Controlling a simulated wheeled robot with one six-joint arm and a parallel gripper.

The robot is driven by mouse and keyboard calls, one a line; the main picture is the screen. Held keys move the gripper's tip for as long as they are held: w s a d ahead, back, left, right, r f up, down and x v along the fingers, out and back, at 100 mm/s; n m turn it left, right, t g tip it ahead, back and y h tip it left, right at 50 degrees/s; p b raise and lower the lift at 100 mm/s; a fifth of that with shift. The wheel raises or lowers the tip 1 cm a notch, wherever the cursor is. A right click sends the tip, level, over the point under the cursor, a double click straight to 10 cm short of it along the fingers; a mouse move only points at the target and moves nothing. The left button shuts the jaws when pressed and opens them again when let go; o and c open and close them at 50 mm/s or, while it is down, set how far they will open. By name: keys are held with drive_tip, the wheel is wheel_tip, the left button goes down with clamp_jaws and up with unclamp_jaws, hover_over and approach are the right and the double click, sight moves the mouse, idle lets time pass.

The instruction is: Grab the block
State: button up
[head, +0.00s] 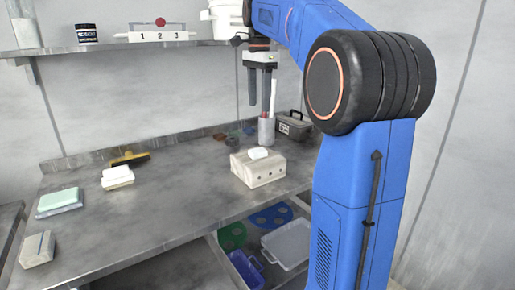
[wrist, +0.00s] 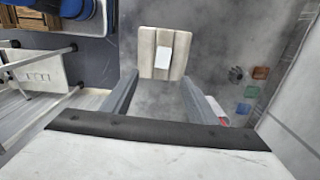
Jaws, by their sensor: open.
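In the wrist view the beige block (wrist: 146,52) and the white piece (wrist: 163,56) show ahead of my fingertips, near the top middle. My gripper (head: 260,98) hangs above the bench, behind and above the beige block, with its fingers apart. In the wrist view my gripper (wrist: 158,88) is open and empty between its two grey fingers. The pictures do not show which block is meant.
A white block stack (head: 117,178), green-topped pad (head: 60,201) and grey block (head: 37,250) lie left. A shelf (head: 150,46) runs above. The bench middle is clear.

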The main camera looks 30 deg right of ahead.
approach(259, 150)
wheel_tip(259, 150, down, 8)
drive_tip(key=shift+w+d+f, duration=0.1)
drive_tip(key=shift+d+f, duration=0.05)
drive_tip(key=shift+f, duration=0.1)
idle(0.6)
drive_tip(key=shift+c, duration=0.3)
drive_tip(key=c, duration=1.1)
drive_tip(key=shift+c, duration=0.2)
drive_tip(key=shift+r, duration=0.15)
